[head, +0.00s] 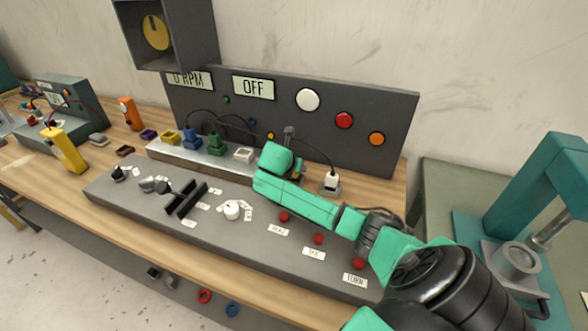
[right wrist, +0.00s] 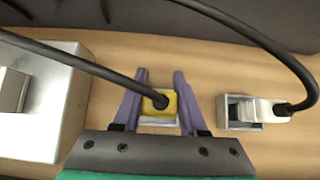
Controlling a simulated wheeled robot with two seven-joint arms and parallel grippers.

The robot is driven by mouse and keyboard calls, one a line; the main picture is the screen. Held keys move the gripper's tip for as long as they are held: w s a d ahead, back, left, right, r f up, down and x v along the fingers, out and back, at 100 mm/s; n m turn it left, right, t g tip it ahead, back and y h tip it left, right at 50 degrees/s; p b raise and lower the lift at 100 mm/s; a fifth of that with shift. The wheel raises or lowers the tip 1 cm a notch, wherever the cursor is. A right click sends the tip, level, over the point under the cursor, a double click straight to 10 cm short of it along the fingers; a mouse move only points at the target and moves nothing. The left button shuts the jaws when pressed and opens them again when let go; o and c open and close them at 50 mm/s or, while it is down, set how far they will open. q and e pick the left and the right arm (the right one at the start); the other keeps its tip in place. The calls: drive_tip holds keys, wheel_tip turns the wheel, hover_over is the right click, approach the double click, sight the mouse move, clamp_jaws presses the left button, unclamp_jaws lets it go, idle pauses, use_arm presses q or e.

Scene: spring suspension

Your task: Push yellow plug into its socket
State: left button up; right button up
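The yellow plug (right wrist: 160,103) stands between the two purple fingers of my right gripper (right wrist: 160,98) in the right wrist view. My left gripper is not in view.
A white plug (right wrist: 265,110) sits at a silver socket to the right. A metal block (right wrist: 72,105) stands to the left, with several coloured connectors. An upright grey panel (head: 390,120) with buttons rises behind, and a low control board (head: 110,190) lies in front.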

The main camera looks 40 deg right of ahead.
clamp_jaws()
